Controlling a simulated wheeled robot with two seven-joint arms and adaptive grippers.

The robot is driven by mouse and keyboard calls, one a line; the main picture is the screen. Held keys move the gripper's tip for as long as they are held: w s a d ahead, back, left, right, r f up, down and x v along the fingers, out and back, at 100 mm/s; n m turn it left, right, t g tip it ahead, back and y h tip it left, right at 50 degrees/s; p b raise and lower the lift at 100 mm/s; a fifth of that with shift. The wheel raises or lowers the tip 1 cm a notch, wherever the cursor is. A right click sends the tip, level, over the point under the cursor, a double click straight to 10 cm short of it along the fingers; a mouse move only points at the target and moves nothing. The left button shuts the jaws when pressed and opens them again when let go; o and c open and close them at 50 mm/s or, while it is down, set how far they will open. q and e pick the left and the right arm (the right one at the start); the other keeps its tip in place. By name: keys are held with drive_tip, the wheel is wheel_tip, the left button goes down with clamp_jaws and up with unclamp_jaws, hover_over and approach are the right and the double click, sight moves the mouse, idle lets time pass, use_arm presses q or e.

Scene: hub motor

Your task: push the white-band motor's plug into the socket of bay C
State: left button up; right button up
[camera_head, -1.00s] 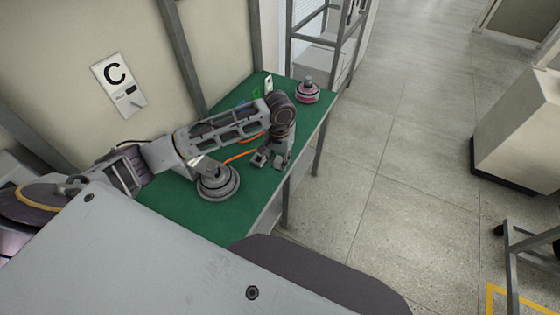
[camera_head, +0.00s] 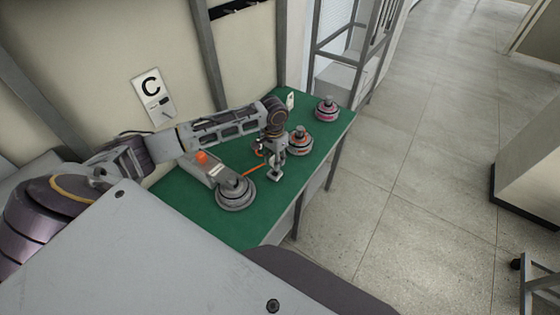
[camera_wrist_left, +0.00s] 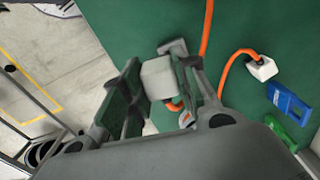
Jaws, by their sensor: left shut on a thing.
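A grey motor with a pale band (camera_head: 235,194) stands upright on the near part of the green table (camera_head: 190,205). An orange cable (camera_head: 256,169) runs from its side towards my left gripper (camera_head: 275,174). In the left wrist view, my left gripper (camera_wrist_left: 157,76) is shut on a pale block-like plug (camera_wrist_left: 158,79) above the table. The bay sign C (camera_head: 154,93) is on the wall. A grey box with an orange top part (camera_head: 202,157) lies behind the motor, partly hidden by my arm. I cannot make out the socket opening. My right gripper is out of view.
An orange-red-band motor (camera_head: 300,142) and a pink-band motor (camera_head: 326,109) stand farther along the table. The left wrist view shows a loose white plug on an orange cable (camera_wrist_left: 262,68), a blue block (camera_wrist_left: 288,105) and a green piece (camera_wrist_left: 291,131).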

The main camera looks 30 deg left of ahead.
sight(272, 158)
use_arm(q)
drive_tip(key=m, duration=0.1)
drive_tip(key=a+f+m, duration=0.1)
drive_tip(key=m, duration=0.1)
drive_tip(key=shift+w+a, duration=0.25)
drive_tip(key=shift+w, duration=0.15)
drive_tip(key=m, duration=0.4)
drive_tip(key=shift+w+a+f+m, duration=0.3)
drive_tip(key=shift+f, duration=0.05)
drive_tip(key=shift+w+d+f+m, duration=0.1)
drive_tip(key=shift+w+m, duration=0.05)
drive_tip(key=shift+m, duration=1.35)
drive_tip(key=shift+w+f+m, duration=0.1)
drive_tip(key=shift+w+m, duration=0.1)
drive_tip(key=shift+m, duration=1.3)
drive_tip(key=shift+w+d+m, duration=0.1)
drive_tip(key=shift+w+m, duration=0.05)
drive_tip(key=shift+m, duration=1.35)
drive_tip(key=shift+f, duration=0.1)
drive_tip(key=shift+f+b, duration=1.4)
drive_tip(key=shift+b, duration=0.7)
drive_tip(key=shift+a, duration=0.1)
drive_tip(key=shift+f, duration=0.15)
